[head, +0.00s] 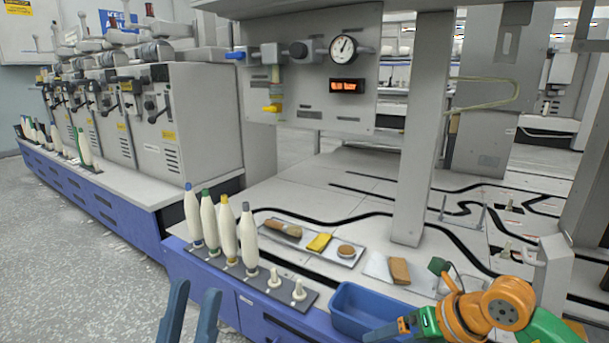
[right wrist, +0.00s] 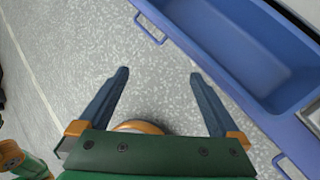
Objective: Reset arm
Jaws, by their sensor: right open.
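My left gripper (head: 197,287) shows at the bottom of the head view, its two blue-grey fingers apart with nothing between them. It is in front of the bobbin tray, and its arm is out of view. My right gripper (right wrist: 159,76) is open and empty in the right wrist view, above the speckled floor. In the head view my orange and green right arm is at the lower right, its gripper partly cut off at the bottom edge beside the blue bin (head: 345,296).
Behind are a tray (head: 277,241) with brushes and a yellow item, a plate with a brown block (head: 399,271), and a grey post (head: 423,130).

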